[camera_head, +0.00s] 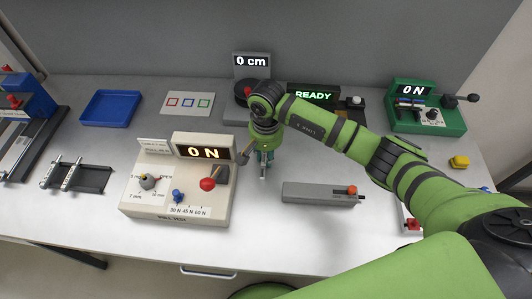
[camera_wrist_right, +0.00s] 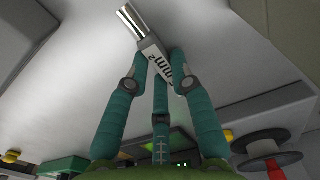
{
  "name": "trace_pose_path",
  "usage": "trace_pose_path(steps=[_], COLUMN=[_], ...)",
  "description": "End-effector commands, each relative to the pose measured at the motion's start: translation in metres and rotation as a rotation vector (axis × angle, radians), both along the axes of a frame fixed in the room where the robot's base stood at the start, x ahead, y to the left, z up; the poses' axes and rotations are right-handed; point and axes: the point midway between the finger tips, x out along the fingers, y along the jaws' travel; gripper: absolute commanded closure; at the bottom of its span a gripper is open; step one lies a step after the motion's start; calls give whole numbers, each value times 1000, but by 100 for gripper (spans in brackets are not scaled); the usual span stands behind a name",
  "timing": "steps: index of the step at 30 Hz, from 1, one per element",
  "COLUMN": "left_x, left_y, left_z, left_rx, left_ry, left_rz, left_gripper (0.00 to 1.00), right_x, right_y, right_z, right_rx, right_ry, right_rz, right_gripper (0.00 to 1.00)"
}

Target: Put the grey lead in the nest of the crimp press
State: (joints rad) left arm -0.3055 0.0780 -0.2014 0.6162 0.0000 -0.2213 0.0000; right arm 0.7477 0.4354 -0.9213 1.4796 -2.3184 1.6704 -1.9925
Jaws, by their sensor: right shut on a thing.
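My right gripper (camera_head: 264,158) is shut on the grey lead and holds it above the table's middle. In the wrist view, my right gripper's fingers (camera_wrist_right: 160,80) close around the lead (camera_wrist_right: 150,46), a grey piece with "mm²" lettering and a shiny metal end pointing up and left. In the head view only a small tip of the lead (camera_head: 263,173) shows below the fingers. A green unit (camera_head: 428,118) with a display and a black-knobbed lever stands at the back right; no label tells whether it is the crimp press. My left gripper is out of view.
A beige pull tester (camera_head: 180,205) stands left of the gripper, and a grey bar with an orange knob (camera_head: 320,193) lies to the right. A spool unit (camera_head: 250,75) and a READY display (camera_head: 313,95) stand behind. A blue tray (camera_head: 110,108) is at the back left.

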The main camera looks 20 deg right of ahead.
Motion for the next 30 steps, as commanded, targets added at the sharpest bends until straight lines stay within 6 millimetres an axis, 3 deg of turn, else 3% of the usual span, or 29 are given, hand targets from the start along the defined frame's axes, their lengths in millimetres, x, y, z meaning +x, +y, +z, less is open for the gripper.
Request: trace_pose_path(steps=[3, 4, 6, 20, 30], left_x=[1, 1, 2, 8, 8], left_y=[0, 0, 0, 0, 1], left_z=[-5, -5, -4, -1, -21], left_rx=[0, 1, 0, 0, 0], left_ry=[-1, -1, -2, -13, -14], left_rz=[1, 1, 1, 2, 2], left_gripper=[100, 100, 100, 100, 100], right_x=[0, 0, 0, 1, 2], right_y=[0, 0, 0, 0, 0], right_z=[-4, -4, -2, 6, 75], right_rx=[0, 0, 0, 1, 0], right_ry=[-1, -1, 0, -4, -7], right_rz=[0, 0, 0, 0, 0], right_gripper=[98, 72, 53, 53, 53])
